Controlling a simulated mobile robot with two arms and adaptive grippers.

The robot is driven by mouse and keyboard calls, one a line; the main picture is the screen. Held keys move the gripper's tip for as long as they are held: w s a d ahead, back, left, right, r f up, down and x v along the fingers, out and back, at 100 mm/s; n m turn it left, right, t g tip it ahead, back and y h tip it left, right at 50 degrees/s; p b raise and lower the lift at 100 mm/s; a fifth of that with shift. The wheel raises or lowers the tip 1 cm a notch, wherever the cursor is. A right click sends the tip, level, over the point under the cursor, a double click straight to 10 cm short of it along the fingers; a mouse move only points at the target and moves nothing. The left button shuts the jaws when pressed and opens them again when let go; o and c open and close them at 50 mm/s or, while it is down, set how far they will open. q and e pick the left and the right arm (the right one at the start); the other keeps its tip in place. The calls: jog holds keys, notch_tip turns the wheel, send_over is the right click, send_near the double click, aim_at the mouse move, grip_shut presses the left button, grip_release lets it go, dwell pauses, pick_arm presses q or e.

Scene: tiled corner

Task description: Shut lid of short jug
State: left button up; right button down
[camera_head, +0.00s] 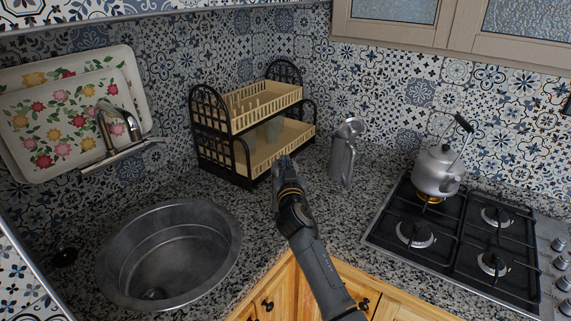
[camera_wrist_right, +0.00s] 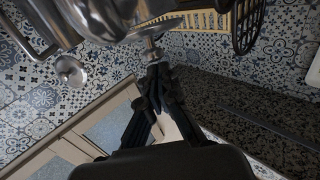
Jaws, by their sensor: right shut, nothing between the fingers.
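The short jug (camera_head: 342,163) is a shiny metal one standing upright on the counter, right of the dish rack. Its lid (camera_head: 351,126) appears raised and tilted at the top. My right gripper (camera_head: 285,162) is left of the jug in the head view, shut and empty. In the right wrist view, which looks upside down, my right fingertips (camera_wrist_right: 154,64) are together just beside shiny metal parts of the jug (camera_wrist_right: 100,14); I cannot tell whether they touch. My left gripper is not in view.
A two-tier dish rack (camera_head: 250,127) stands behind my right gripper. A kettle (camera_head: 437,172) sits on the gas hob (camera_head: 455,235) at right. A round sink (camera_head: 170,250) and tap (camera_head: 120,140) are at left. The counter in front of the jug is clear.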

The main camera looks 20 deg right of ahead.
jog(key=shift+r+p, duration=0.15)
jog(key=shift+p, duration=0.2)
jog(key=p, duration=0.1)
jog(key=g+p, duration=0.1)
jog(key=shift+w+d+r+p, duration=0.1)
jog(key=shift+w+r+p, duration=0.05)
jog(key=shift+w+p, duration=0.2)
jog(key=shift+w+f, duration=0.1)
jog(key=shift+f, duration=0.25)
jog(key=shift+w+f+b, duration=0.2)
jog(key=shift+f+b, duration=0.05)
jog(key=shift+b, duration=0.7)
jog(key=shift+w+b, duration=0.25)
jog(key=shift+b, duration=0.1)
jog(key=shift+d+r, duration=0.1)
jog(key=shift+r, duration=0.05)
